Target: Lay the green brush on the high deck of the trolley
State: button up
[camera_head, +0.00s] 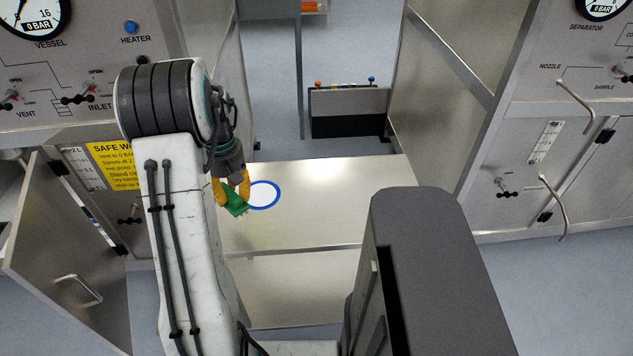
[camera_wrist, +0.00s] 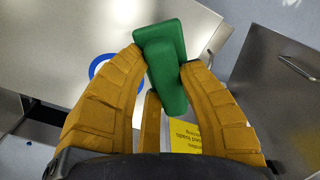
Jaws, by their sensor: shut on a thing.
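The green brush (camera_head: 236,203) is held between the yellow-orange fingers of my gripper (camera_head: 232,190). In the wrist view the brush (camera_wrist: 164,62) lies between the fingertips of my gripper (camera_wrist: 163,68), and the fingers press on both its sides. A shiny metal deck (camera_head: 330,200) spreads below and beyond the gripper, and a blue-rimmed white disc (camera_head: 264,195) lies on it just right of the brush. The brush appears above the deck; whether it touches it I cannot tell. The deck also shows in the wrist view (camera_wrist: 60,50).
A cabinet panel with a yellow sign (camera_head: 113,165) stands left, with an open metal door (camera_head: 62,255) below. Another panel with handles (camera_head: 545,170) stands right. A dark-fronted box (camera_head: 348,112) stands beyond the deck. The deck's right part is clear.

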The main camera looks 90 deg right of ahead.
jog(key=s+d+f+n, duration=0.1)
jog(key=s+n, duration=0.6)
jog(key=s, duration=0.9)
jog(key=s+d, duration=0.3)
jog(key=n+p, duration=0.2)
jog(key=n, duration=0.1)
send_over(280, 198)
notch_tip(280, 198, down, 4)
jog(key=shift+f+p, duration=0.55)
jog(key=shift+f, duration=1.45)
